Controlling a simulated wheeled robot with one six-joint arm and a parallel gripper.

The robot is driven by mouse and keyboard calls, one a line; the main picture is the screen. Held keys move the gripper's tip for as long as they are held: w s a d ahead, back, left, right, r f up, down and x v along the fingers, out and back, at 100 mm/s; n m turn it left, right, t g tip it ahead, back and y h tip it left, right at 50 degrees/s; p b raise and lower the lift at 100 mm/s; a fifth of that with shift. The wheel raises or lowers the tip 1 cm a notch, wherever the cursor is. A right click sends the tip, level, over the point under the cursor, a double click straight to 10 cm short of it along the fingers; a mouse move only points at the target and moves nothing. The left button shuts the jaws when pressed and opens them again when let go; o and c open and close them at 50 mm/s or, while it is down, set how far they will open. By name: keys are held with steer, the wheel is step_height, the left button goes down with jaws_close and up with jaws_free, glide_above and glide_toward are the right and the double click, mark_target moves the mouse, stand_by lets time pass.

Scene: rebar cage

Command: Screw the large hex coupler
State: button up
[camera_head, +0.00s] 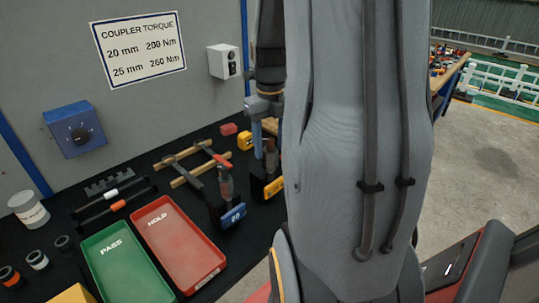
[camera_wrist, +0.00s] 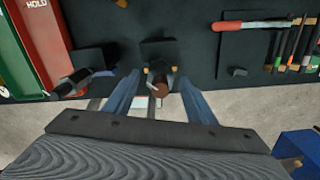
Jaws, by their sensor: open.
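My gripper (camera_wrist: 160,92) is open and pointing down. Its two blue fingers stand either side of a short reddish-brown round piece (camera_wrist: 161,88), apart from it as far as I can see. This piece rises by a dark block (camera_wrist: 158,50). In the head view my gripper (camera_head: 264,130) is above the stand with a yellow label (camera_head: 273,188), partly hidden by my arm. A stand with a blue "20" label (camera_head: 233,216) is to its left, with a red-topped upright tool (camera_head: 226,182). I cannot make out which piece is the large hex coupler.
A green PASS tray (camera_head: 122,268) and red HOLD tray (camera_head: 180,245) lie on the black mat. Several banded couplers (camera_head: 37,260) stand at the left. A wooden-railed frame (camera_head: 196,165) lies behind. A red-handled tool (camera_wrist: 228,26) lies flat at upper right in the wrist view.

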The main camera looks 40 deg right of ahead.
mark_target(270, 137)
steer(key=shift+r+b, duration=0.45)
steer(key=shift+r, duration=1.6)
